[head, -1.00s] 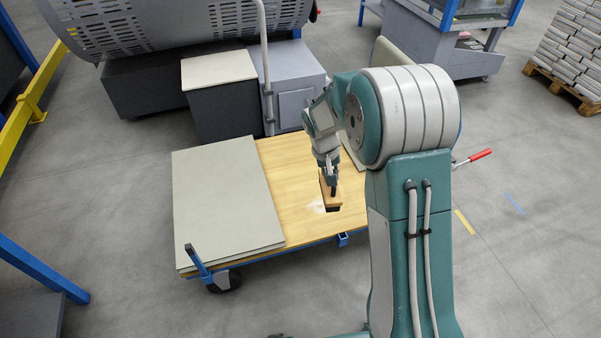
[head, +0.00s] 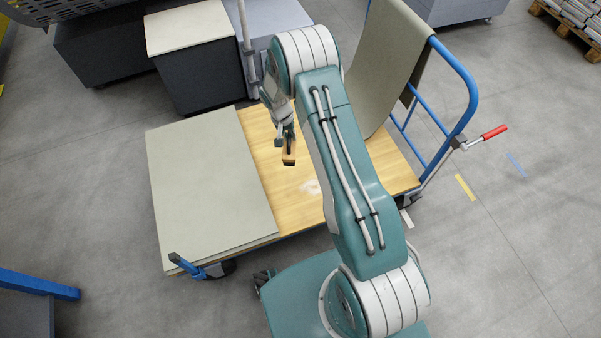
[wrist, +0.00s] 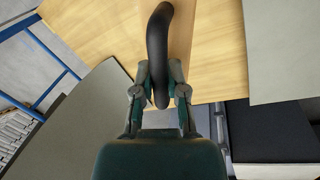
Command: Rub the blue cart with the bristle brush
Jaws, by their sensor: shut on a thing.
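The blue cart has a light wooden deck (head: 257,133) and a blue tube handle frame (head: 466,84) at its right end. The bristle brush (head: 289,160) is a small wooden block with a dark underside. Its curved black handle (wrist: 159,45) shows in the wrist view. My gripper (head: 287,143) is shut on that handle, with one finger on each side of it in the wrist view (wrist: 159,92). The brush is over the middle of the deck; I cannot tell whether it touches. A pale patch (head: 311,186) lies on the deck in front of the brush.
A grey board (head: 205,185) covers the deck's left part. A grey sheet (head: 388,55) drapes over the handle frame. Dark cabinets (head: 200,75) stand behind the cart. A red-gripped lever (head: 494,132) sticks out at right.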

